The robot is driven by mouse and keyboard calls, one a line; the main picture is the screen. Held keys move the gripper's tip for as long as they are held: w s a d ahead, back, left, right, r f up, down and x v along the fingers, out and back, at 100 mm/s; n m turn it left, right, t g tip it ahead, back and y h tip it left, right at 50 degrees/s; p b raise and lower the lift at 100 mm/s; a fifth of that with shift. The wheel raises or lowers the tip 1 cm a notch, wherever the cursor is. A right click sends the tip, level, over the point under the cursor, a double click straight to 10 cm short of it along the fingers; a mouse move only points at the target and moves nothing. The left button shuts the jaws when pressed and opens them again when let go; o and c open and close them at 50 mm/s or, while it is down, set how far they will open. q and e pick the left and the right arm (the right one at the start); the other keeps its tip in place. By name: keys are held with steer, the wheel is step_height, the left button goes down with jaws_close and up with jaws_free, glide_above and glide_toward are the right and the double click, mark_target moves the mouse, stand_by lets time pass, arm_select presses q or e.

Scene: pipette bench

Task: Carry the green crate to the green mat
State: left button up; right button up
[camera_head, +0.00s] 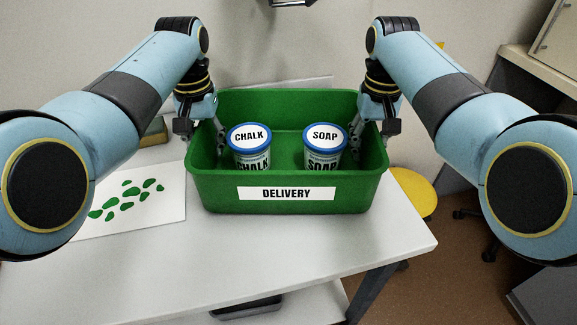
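The green crate (215,195), labelled DELIVERY, is upright at the middle of the white table. It holds a CHALK tub (252,162) and a SOAP tub (323,162), both upright with blue-rimmed lids. A white mat (165,212) with green patches lies flat just left of the crate; no plain green mat shows. My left gripper (203,130) is at the crate's left end wall, one finger showing inside. My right gripper (374,134) is at the right end wall, likewise. The fingertips are partly hidden, so their closing on the walls is unclear. I cannot tell whether the crate's base touches the table.
A small box (153,133) stands behind the mat, partly hidden by my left arm. The table (300,240) is clear in front of the crate. Its right edge is close to the crate. Beyond it are a yellow stool seat (418,192) and a beige counter (535,65).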

arm_select(q)
step_height(320, 180, up, 12)
steer(key=shift+w+f, duration=0.1)
steer(key=shift+w, duration=0.05)
arm_select(e)
step_height(320, 180, up, 12)
steer(key=shift+w, duration=0.15)
stand_by(0.4)
arm_select(q)
steer(key=shift+d, duration=0.1)
arm_select(e)
steer(key=shift+d+f, duration=0.1)
